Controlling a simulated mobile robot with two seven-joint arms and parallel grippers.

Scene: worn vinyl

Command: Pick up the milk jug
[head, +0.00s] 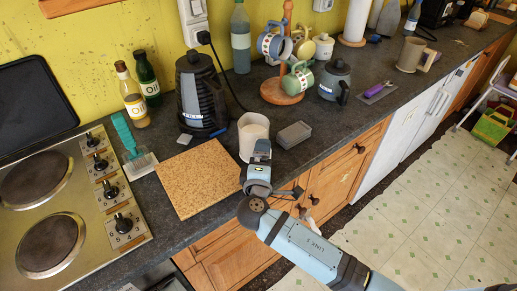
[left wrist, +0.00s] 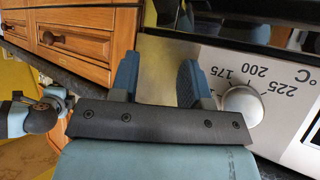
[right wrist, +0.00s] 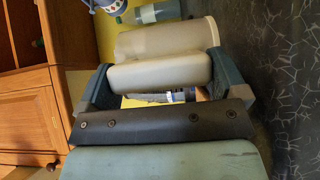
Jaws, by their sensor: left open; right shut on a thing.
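The milk jug (head: 252,130) is a plain cream vessel near the counter's front edge, right of the speckled board. My right gripper (head: 259,158) is at its near side and shut on it. In the right wrist view the jug (right wrist: 165,40) fills the space between the fingers (right wrist: 155,88), with a paler rounded part nearest them. The jug's base is partly hidden, so I cannot tell whether it touches the counter. My left gripper (left wrist: 157,82) is open and empty, in front of the oven's control panel and knob (left wrist: 242,105).
A grey lidded box (head: 294,134) stands just right of the jug. A dark kettle (head: 201,95) is behind left, and a wooden mug tree (head: 282,90) with several mugs behind right. The speckled board (head: 200,178) is bare. The hob (head: 85,215) is at left.

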